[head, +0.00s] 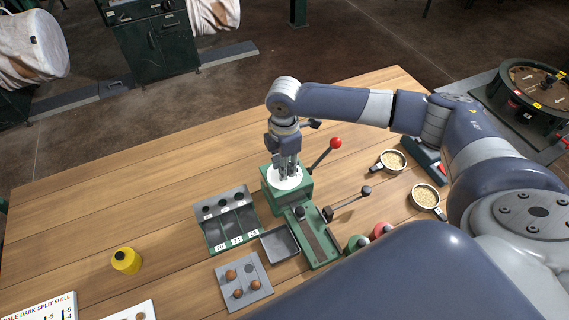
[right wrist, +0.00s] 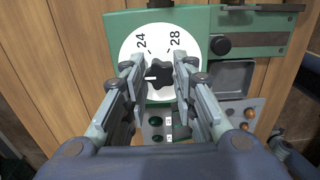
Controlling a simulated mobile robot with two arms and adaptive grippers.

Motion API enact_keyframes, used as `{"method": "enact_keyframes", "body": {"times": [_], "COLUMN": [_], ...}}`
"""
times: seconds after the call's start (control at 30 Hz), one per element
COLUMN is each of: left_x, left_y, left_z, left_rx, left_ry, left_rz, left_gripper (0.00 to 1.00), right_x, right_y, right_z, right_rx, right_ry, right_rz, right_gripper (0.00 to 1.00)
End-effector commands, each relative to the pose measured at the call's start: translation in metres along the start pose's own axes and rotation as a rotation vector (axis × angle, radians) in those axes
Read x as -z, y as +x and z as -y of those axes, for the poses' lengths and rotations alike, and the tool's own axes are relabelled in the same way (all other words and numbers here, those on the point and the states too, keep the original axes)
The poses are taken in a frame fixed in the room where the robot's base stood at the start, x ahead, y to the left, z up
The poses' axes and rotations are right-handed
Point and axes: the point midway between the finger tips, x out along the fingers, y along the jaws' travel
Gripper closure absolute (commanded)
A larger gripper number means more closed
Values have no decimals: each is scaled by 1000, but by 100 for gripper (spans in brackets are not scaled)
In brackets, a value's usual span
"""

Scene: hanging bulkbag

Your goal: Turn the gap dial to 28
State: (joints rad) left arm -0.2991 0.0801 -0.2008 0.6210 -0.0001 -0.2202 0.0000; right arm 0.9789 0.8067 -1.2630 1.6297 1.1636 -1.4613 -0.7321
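The gap dial is a white disc (right wrist: 128,48) with a black lobed knob (right wrist: 160,80) at its centre. The numbers 24 and 28 show along its edge, and a white mark on the knob points left in the right wrist view. In the head view the dial (head: 288,184) sits on top of the green machine (head: 270,198). My right gripper (right wrist: 159,68) is over the dial, its open fingers on either side of the knob; I cannot tell whether they touch it. It also shows in the head view (head: 288,170). My left gripper is not in view.
A red-balled lever (head: 335,143) and a black-knobbed lever (head: 366,190) stick out beside the machine. A numbered sorting tray (head: 208,233), a sample plate (head: 262,293) and a yellow spool (head: 126,260) lie left. The table's far left is clear.

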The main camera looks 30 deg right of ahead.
Motion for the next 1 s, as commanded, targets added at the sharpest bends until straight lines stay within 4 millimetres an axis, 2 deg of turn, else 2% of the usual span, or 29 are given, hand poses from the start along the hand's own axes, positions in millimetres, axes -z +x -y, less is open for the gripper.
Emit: {"method": "enact_keyframes", "body": {"times": [0.07,0.47,0.67,1.0], "left_x": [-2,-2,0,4], "left_y": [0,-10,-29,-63], "left_z": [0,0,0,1], "left_rx": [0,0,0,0], "left_ry": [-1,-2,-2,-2], "left_rz": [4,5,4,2], "left_gripper": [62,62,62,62], "right_x": [0,0,0,1], "right_y": [0,-2,-5,-4], "right_z": [0,1,1,1], "right_rx": [0,3,5,4], "right_ry": [0,46,163,473], "right_rz": [0,-1,-1,-1], "right_gripper": [99,98,98,98]}}
